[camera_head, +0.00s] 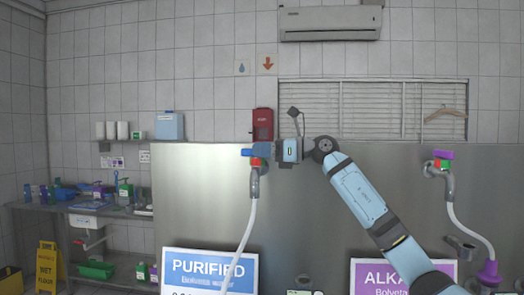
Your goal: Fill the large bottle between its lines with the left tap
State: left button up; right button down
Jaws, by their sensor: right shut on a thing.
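The left tap (255,163), with a red part and a grey spout, sticks out of the steel panel above the blue PURIFIED sign (210,268). A white hose (246,225) hangs from it and runs down out of view. My right gripper (266,152) reaches across from the right and is shut at the tap's blue handle (248,152); the fingertips are small, and the exact contact is hard to make out. No large bottle and no fill lines show in this view. My left gripper is not in view.
The right tap (441,162), with a green and purple top, has its hose ending in a purple fitting (489,273) by the ALKA sign (385,277). A side counter (75,208) holds several bottles. A yellow wet-floor sign (47,268) stands at the left.

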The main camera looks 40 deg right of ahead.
jog(key=shift+n+g+y, duration=0.3)
jog(key=shift+y, duration=0.1)
jog(key=c, duration=1.2)
grip_release()
jog(key=shift+o, duration=0.3)
jog(key=shift+w+a, duration=0.1)
jog(key=shift+w, duration=0.1)
jog(key=shift+s+d+f, duration=0.15)
jog(key=shift+s+d, duration=0.2)
jog(key=shift+s, duration=0.05)
jog(key=b+v, duration=0.5)
jog(key=v, duration=0.8)
jog(key=shift+b, duration=0.3)
jog(key=shift+a+r, duration=0.15)
jog(key=shift+r, duration=0.05)
